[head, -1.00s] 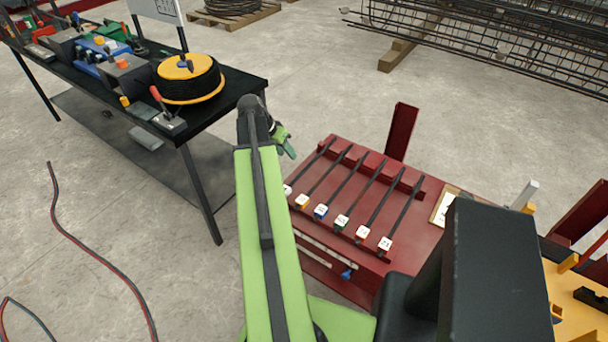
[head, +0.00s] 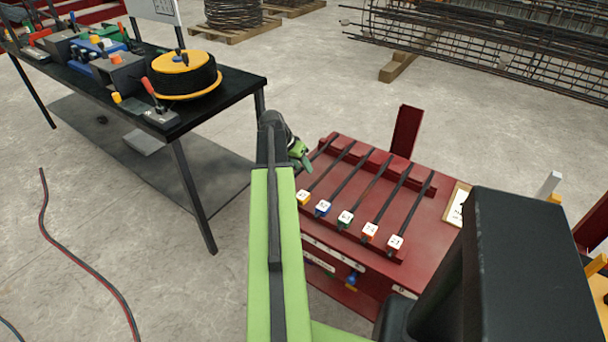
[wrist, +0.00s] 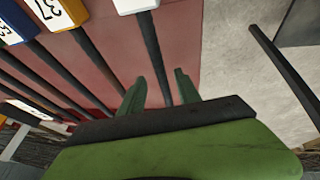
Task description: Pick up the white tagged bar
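The white tagged bar (wrist: 151,45) is a thin dark rod with a white tag (wrist: 136,4) at its near end, cut off by the top of the wrist view. My gripper (wrist: 160,75) is open, its two green fingers apart on either side of this bar in the picture. Neither finger visibly presses on it; the height gap cannot be told. In the head view my gripper (head: 304,157) is over the left end of the red rack (head: 430,228). Only the far part of the leftmost bar (head: 322,150) shows there; its tag is hidden behind my arm.
Several other bars lie parallel on the rack, with yellow (head: 304,197), blue (head: 323,207), green (head: 345,218) and orange (head: 370,231) tags among them. A black workbench (head: 228,98) stands left of my arm. A red upright (head: 406,130) rises behind the rack.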

